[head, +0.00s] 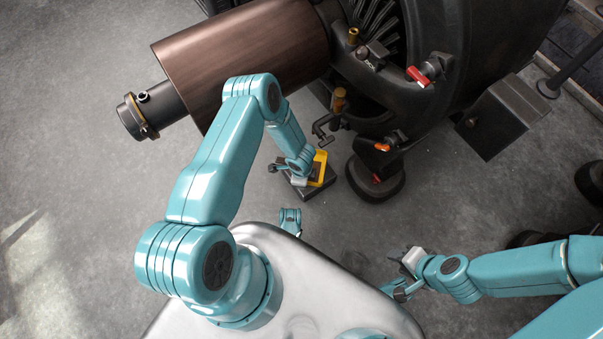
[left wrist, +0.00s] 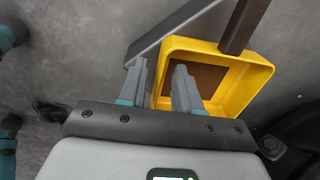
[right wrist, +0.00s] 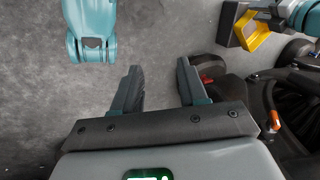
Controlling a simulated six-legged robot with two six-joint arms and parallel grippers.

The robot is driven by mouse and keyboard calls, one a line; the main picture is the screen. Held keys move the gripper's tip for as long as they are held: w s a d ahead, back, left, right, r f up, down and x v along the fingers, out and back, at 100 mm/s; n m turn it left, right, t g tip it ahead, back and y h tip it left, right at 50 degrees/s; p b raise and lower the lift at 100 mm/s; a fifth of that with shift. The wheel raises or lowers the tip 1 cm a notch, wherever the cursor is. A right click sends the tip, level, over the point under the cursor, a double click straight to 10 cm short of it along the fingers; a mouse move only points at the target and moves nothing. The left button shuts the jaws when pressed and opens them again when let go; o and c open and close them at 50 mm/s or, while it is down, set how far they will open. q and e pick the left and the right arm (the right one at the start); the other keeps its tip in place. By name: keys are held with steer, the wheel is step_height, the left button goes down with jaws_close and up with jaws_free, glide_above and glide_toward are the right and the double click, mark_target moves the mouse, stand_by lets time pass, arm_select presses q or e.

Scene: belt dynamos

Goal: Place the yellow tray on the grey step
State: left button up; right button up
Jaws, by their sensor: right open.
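The yellow tray (head: 319,168) is a shallow square box with a brown patch inside. It is over the dark grey step (head: 313,192), a low block on the floor. I cannot tell whether its base rests fully on the step. In the left wrist view the tray (left wrist: 258,78) overlaps the step's edge (left wrist: 172,32). My left gripper (left wrist: 160,80) is open, its fingers on either side of the tray's near wall with a gap visible. The tray also shows in the right wrist view (right wrist: 252,33). My right gripper (head: 400,272) is open and empty, away from the tray.
A large dynamo with a brown drum (head: 245,55) and dark housing stands behind the step. A black round foot (head: 375,180) is just right of the step. Bare concrete floor lies to the left.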

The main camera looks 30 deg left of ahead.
arm_select(q)
step_height(320, 180, up, 11)
steer(key=p, duration=0.4)
steer(key=shift+s+d+r, duration=0.15)
steer(key=shift+s+r, duration=0.05)
steer(key=shift+s, duration=0.1)
steer(key=shift+s, duration=0.1)
